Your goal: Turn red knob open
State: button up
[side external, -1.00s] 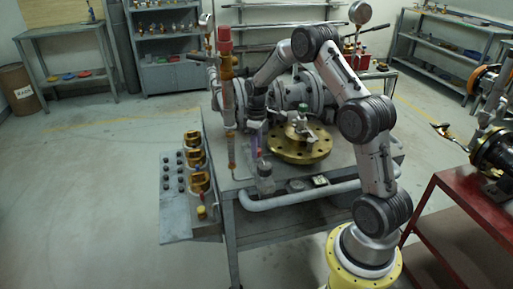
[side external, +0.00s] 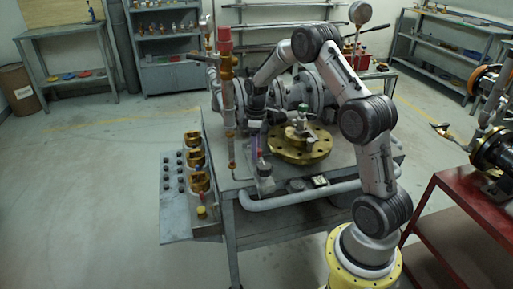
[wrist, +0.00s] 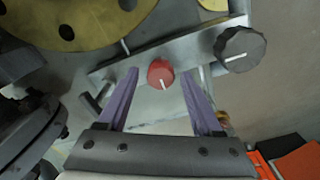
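The red knob (wrist: 160,74) shows in the wrist view on a grey metal plate. Its white mark points down and slightly right. My gripper (wrist: 159,71) is open, with one purple finger to the left of the knob and one to the right. Gaps show on both sides, so the fingers do not touch it. I cannot tell how far the tips are above the knob. In the side view my gripper (side external: 257,150) points down at the front of the workbench, and the red knob cannot be made out there.
A larger black knob (wrist: 240,48) with a white mark sits right of the red one. A gold flange (side external: 299,149) lies on the bench (side external: 345,158) to the right of my gripper. A tall vertical pipe with a red top (side external: 224,42) stands close on the left.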

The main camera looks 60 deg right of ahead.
dwell(0.3)
notch_tip(320, 180, up, 14)
dwell(0.5)
jog(key=shift+f, duration=0.1)
